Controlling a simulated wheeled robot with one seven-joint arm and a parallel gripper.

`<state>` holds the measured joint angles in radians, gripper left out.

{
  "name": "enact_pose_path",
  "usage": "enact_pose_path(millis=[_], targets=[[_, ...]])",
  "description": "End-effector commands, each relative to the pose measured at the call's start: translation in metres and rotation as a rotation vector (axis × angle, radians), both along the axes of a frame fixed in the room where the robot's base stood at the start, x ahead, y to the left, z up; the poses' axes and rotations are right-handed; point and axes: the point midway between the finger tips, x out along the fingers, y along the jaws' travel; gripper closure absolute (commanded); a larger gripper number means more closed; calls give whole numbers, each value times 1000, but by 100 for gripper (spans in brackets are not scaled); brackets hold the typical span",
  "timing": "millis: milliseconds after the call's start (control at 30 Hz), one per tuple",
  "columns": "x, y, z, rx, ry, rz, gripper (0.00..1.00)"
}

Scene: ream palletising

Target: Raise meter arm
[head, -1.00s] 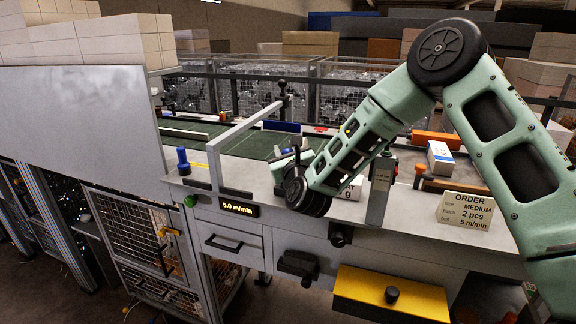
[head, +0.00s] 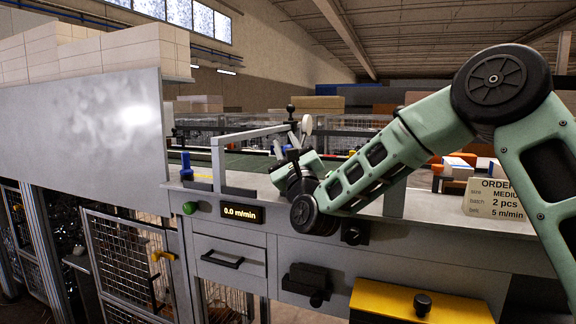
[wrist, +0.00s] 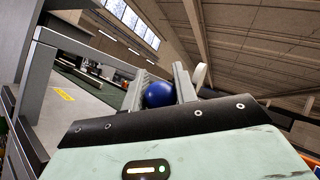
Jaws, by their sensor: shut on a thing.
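My gripper (head: 291,143) is above the bench beside the belt, its fingers tilted upward. In the wrist view, a blue ball knob (wrist: 158,94) sits between the two grey fingers of my gripper (wrist: 161,83), which are shut on it. A pale round disc (head: 307,124) stands up just beside the fingers; it also shows behind the right finger in the wrist view (wrist: 199,77). I take the knob and disc to be parts of the meter arm; its hinge and most of its bar are hidden by my gripper.
A grey frame (head: 217,160) stands left of my gripper, with another blue knob (head: 186,160) beside it. The display (head: 241,214) reads 0.0 m/min. An order sign (head: 495,198) stands at the right. A yellow-topped box (head: 420,300) juts from the bench front.

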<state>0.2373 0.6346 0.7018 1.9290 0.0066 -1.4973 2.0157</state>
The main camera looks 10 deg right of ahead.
Motion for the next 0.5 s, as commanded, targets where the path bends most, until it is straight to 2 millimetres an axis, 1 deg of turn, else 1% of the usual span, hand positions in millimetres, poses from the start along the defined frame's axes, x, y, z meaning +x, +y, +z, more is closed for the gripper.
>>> enact_pose_path(millis=[33, 500], targets=[[-2, 1, -6, -10, -12, 2, 100], [-6, 5, -1, -43, -58, 3, 100]])
